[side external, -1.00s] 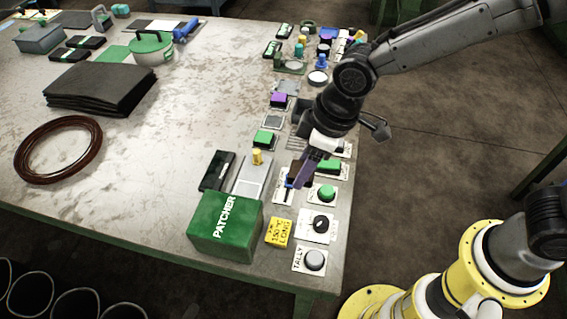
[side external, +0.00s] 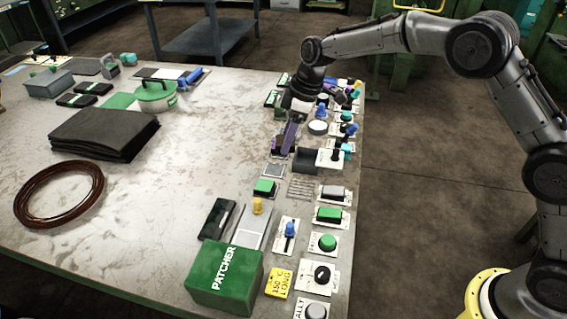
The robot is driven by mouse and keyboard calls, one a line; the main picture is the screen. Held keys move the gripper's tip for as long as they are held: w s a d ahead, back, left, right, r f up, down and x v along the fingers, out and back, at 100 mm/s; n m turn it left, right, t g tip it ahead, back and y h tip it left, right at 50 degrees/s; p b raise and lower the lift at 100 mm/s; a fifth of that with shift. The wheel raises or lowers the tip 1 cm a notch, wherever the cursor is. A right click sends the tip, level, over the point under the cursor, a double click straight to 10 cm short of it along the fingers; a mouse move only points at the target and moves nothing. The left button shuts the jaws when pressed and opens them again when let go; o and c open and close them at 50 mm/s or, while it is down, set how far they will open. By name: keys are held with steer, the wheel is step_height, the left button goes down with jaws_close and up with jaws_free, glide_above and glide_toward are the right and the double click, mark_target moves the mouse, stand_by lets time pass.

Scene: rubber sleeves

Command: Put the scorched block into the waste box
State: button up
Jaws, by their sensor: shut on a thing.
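My gripper (side external: 288,147) is over the right part of the table, pointing down with its purple fingers shut. A small dark brown block, which looks like the scorched block (side external: 279,143), shows at the fingers and is partly hidden by them. A dark open-topped box (side external: 307,161), possibly the waste box, stands just right of the fingers. No label can be read on it. I cannot tell the exact height of the fingers above the table.
Near the box are a grey pad (side external: 273,171), a wire rack (side external: 301,189), a blue-topped lever (side external: 290,229) and several green buttons. The table's middle is clear.

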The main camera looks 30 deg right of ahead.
steer(key=shift+w+d+f+m, duration=0.35)
steer(key=shift+w+d+f, duration=0.25)
steer(key=shift+d+f, duration=1)
steer(key=shift+w+d+f+m, duration=0.3)
steer(key=shift+w+d+f, duration=0.3)
steer(key=shift+d+f, duration=1)
steer(key=shift+w+d+f+m, duration=0.35)
steer(key=shift+w+d+f, duration=0.25)
steer(key=shift+d+f, duration=1)
steer(key=shift+t, duration=0.3)
steer(key=o, duration=1.4)
steer(key=shift+o, duration=0.2)
step_height(320, 180, up, 7)
